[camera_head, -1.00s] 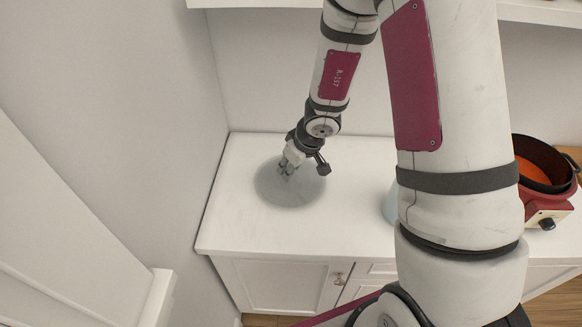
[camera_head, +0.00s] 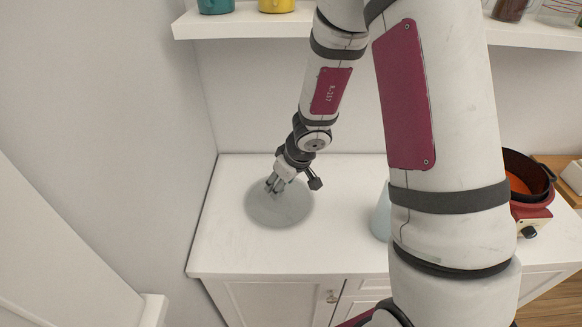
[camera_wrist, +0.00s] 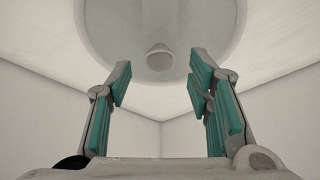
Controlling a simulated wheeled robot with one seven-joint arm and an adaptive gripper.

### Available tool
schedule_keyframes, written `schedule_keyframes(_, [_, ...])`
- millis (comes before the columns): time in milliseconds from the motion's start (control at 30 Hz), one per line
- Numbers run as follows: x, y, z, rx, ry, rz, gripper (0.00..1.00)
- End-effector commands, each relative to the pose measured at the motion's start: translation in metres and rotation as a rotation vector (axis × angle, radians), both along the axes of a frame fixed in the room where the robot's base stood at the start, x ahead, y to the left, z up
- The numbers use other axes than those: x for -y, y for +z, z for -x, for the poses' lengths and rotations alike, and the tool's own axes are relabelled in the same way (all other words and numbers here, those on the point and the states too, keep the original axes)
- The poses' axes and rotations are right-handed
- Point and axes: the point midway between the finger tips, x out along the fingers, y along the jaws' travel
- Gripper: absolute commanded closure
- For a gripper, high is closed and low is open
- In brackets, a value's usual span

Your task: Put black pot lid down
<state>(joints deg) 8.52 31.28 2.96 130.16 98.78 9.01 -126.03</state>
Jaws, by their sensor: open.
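The pot lid (camera_head: 283,210) looks like a grey, see-through round disc, not black. It lies flat on the white counter near the left wall. In the wrist view the lid (camera_wrist: 110,35) fills the top middle, with its round knob (camera_wrist: 159,58) facing me. My gripper (camera_head: 271,187) is just above the lid's middle. In the wrist view my gripper (camera_wrist: 160,68) is open, with its teal-padded fingers spread either side of the knob and clear space between. Nothing is held.
The white counter (camera_head: 340,240) is bare around the lid. A wall stands close on the left. A pale blue object (camera_head: 381,216) is partly hidden behind my arm. A dark pot (camera_head: 527,172) on a red cooker (camera_head: 532,219) stands right. A shelf (camera_head: 240,22) holds mugs above.

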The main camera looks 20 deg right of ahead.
Motion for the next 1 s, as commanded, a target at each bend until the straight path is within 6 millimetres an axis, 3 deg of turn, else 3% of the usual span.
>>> schedule_keyframes(33, [0.002,0.012,0.006,0.001,0.001,0.001,0.53])
schedule_keyframes(300, [0.007,0.051,0.021,0.002,0.001,0.001,0.53])
schedule_keyframes(767, [0.01,0.094,0.033,0.011,-0.001,-0.008,0.53])
schedule_keyframes(867, [0.0,0.121,0.034,0.035,0.0,-0.037,0.53])
schedule_keyframes(1000, [-0.022,0.18,0.049,0.071,0.0,-0.101,0.53])
